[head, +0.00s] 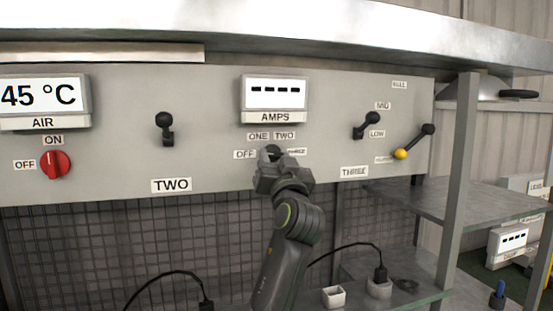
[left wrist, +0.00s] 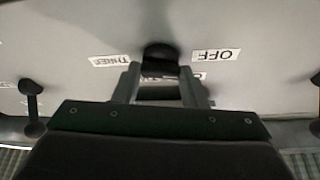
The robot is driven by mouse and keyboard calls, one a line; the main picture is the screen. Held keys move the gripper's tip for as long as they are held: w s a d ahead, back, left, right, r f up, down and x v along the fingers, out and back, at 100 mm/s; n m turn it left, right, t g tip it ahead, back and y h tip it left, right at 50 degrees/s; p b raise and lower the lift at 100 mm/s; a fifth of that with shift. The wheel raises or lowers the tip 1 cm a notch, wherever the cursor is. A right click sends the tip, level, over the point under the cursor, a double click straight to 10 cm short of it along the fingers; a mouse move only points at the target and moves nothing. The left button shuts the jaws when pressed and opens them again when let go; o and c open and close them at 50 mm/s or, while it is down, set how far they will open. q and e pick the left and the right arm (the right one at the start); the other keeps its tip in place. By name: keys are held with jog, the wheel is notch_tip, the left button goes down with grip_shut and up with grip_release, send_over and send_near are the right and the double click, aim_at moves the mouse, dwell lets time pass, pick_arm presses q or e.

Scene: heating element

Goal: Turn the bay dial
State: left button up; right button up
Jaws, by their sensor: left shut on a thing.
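The bay dial (head: 272,151) is a small dark knob on the grey panel, under the AMPS display (head: 275,97). The labels OFF (head: 245,154), ONE, TWO and THREE (head: 297,151) stand around it. My left gripper (head: 274,168) reaches up from below and is shut on the dial, hiding most of it in the head view. In the left wrist view the dark dial (left wrist: 160,55) sits between the two fingertips, with the OFF label (left wrist: 216,54) and the THREE label (left wrist: 110,60) upside down on either side. Which label the dial points to cannot be told. My right gripper is not in view.
A black lever (head: 165,128) stands above the label TWO, and another lever (head: 367,125) is right of the dial, by MID and LOW. A yellow-ended lever (head: 414,142) is farther right. A red switch (head: 56,165) is at left. Shelving and a post (head: 458,180) stand at right.

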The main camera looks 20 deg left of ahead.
pick_arm(q)
jog(key=m+h, duration=0.1)
jog(key=m, duration=0.2)
jog(key=m+h, duration=0.2)
jog(key=m, duration=0.1)
jog(key=shift+s+a+r+t+p, duration=0.1)
jog(key=shift+a+t+p, duration=0.05)
jog(key=shift+t+p, duration=0.25)
jog(key=shift+m+g+h, duration=0.2)
jog(key=shift+m+h, duration=0.55)
jog(key=shift+m, duration=0.95)
jog(key=shift+m+g+h, duration=0.2)
jog(key=shift+m+h, duration=0.55)
jog(key=shift+m, duration=0.95)
jog(key=shift+a, duration=0.1)
jog(key=o, duration=1)
jog(key=shift+s, duration=0.1)
